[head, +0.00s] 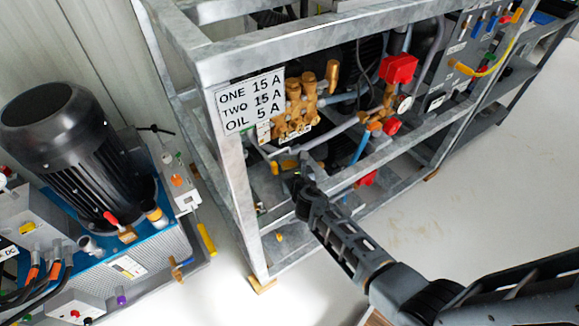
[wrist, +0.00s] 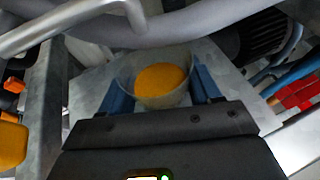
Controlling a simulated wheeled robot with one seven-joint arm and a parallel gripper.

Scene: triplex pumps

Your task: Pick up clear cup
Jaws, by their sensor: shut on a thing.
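The clear cup (wrist: 126,72) shows in the wrist view, with a round orange-yellow area seen inside it. My gripper (wrist: 157,88) has one blue finger on each side of the cup and is shut on it. A flat grey metal surface lies behind and around the cup; I cannot tell whether the cup touches it. In the head view my gripper (head: 298,178) reaches inside the metal frame, below the brass pump. The cup is too small or hidden to make out there.
The galvanised frame (head: 232,170) surrounds my gripper with posts and rails. A brass pump (head: 295,105) and red-handled valves (head: 398,68) are above and right. Grey pipes (wrist: 200,30) pass close over the cup. A black motor (head: 70,125) stands left. Floor (head: 420,200) is clear at right.

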